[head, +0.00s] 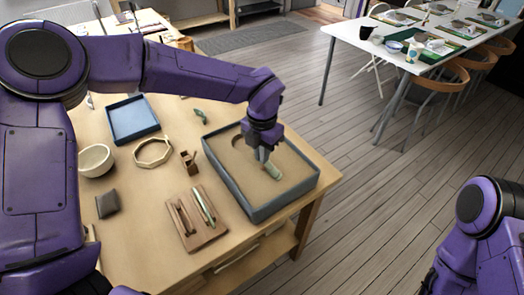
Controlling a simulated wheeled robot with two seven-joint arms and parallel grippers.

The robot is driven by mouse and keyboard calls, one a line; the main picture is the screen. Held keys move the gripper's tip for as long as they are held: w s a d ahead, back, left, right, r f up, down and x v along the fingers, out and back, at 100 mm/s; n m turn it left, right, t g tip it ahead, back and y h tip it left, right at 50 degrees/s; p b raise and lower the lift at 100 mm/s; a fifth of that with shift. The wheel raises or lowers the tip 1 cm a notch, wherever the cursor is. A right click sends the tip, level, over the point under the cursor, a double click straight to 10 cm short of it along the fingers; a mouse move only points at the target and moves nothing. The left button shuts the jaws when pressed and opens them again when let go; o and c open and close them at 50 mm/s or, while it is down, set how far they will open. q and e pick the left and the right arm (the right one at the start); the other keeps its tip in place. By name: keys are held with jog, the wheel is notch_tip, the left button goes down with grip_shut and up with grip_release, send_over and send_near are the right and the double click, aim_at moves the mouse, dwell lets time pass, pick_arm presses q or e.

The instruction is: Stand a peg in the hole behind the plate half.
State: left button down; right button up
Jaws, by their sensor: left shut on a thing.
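My left gripper (263,153) reaches down into the grey-walled tray (213,163) with a tan, sand-like filling. It is shut on a pale green piece (270,168), which looks like the plate half; the fingers hide part of it. The piece appears tilted and low, near or touching the filling. A rounded brown mark (239,142), perhaps a hollow, shows left of the gripper. Slim sticks lie on a wooden board (191,240) in front of the tray; I cannot tell whether they are pegs. No hole or standing peg is clear. My right gripper is out of view.
On the table (148,235) are a blue tray (133,119), a cream bowl (95,160), an octagonal ring (152,152), a small wooden block (189,162), a dark pouch (107,203) and a dark green piece (200,116). A white table (362,42) stands far right.

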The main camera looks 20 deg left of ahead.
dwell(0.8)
pick_arm(q)
jog(key=shift+r+p, duration=2.4)
jog(key=shift+r, duration=0.2)
jog(key=shift+f, duration=0.15)
jog(key=shift+f+b, duration=0.85)
jog(key=shift+f, duration=0.7)
jog(key=shift+f, duration=0.5)
jog(key=shift+p, duration=0.3)
jog(key=shift+f, duration=0.5)
